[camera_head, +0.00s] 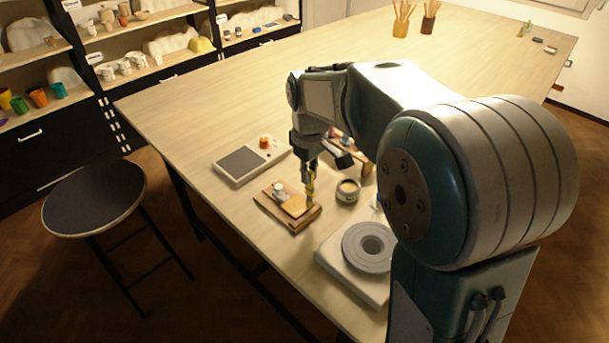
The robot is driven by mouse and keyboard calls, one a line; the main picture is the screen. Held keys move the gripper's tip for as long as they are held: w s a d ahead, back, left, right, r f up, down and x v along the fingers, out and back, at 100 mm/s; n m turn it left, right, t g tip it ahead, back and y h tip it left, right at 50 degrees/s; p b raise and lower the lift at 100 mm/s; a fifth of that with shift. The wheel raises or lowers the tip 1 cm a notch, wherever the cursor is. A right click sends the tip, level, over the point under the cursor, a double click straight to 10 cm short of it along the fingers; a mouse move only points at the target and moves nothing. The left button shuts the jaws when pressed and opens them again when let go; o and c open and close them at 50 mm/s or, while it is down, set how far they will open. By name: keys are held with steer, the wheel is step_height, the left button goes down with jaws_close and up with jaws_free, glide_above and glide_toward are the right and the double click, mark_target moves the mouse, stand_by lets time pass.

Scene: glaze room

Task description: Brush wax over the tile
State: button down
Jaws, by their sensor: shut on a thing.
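A pale tan square tile (294,207) lies on a brown wooden board (270,209) near the table's front left edge. My gripper (311,172) is above the right side of the board. It is shut on a slim yellowish brush (310,191), held roughly upright with its lower end close to the tile's right edge. I cannot tell whether the brush touches the tile. A small round pot (347,191) with yellow contents, likely the wax, stands just right of the board. My arm hides part of the table behind it.
A small white object (279,190) stands on the board behind the tile. A grey ring-shaped wheel (368,246) on a pale block is at front right. A stool (93,197) stands left; the far table is mostly clear.

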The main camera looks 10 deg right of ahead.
steer(key=shift+w+d, duration=0.15)
steer(key=shift+d, duration=0.05)
steer(key=shift+r, duration=3)
